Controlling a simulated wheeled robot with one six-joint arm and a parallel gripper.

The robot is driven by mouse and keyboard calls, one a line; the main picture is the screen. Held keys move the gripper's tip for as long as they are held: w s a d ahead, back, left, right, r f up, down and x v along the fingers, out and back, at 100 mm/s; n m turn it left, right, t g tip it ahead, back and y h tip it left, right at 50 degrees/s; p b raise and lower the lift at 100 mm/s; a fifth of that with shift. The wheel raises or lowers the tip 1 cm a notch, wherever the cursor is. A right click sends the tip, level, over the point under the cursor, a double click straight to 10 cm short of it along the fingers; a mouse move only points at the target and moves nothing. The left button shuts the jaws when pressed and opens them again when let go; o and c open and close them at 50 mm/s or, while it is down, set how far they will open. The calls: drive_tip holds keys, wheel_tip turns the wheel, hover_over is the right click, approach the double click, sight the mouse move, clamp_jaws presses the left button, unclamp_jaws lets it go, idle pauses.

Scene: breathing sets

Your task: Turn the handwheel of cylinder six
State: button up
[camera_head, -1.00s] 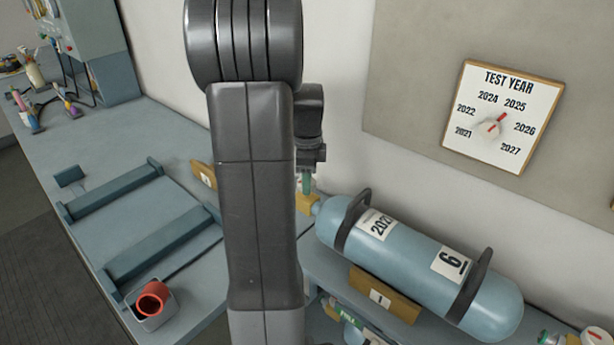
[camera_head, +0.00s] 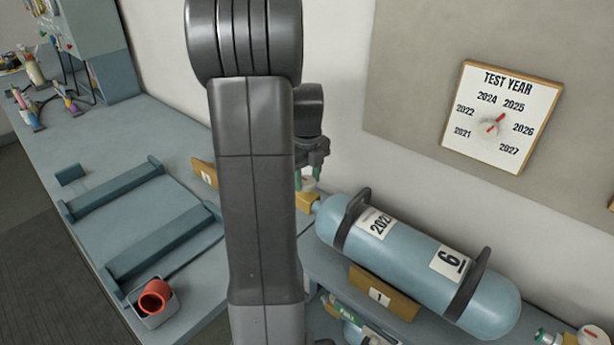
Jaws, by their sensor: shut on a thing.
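Cylinder six (camera_head: 415,262) is a light blue tank with two dark carry bands and a "6" label. It lies on its side, with its neck pointing left. The brass valve (camera_head: 307,202) is at its neck, partly behind my arm. The pale handwheel (camera_head: 308,184) with a bit of red sits on top of the valve. My gripper (camera_head: 309,178), with green fingertips, comes down from above and is shut on the handwheel. My arm hides part of the gripper and valve.
A wall dial marked TEST YEAR (camera_head: 502,117) hangs at the upper right. Another valve (camera_head: 588,338) shows at the lower right. The left bench holds an empty cradle (camera_head: 160,240) and a red cup-like part (camera_head: 155,296) in a small box.

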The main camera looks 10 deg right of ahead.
sight(307, 181)
drive_tip(key=shift+m, duration=0.5)
drive_tip(key=o, duration=1)
drive_tip(key=shift+r, duration=0.1)
wheel_tip(307, 181, up, 14)
drive_tip(key=shift+b, duration=0.3)
drive_tip(key=shift+f, duration=0.2)
wheel_tip(307, 181, down, 14)
drive_tip(key=shift+r+p, duration=0.1)
drive_tip(key=shift+p, duration=0.2)
drive_tip(key=shift+r, duration=0.1)
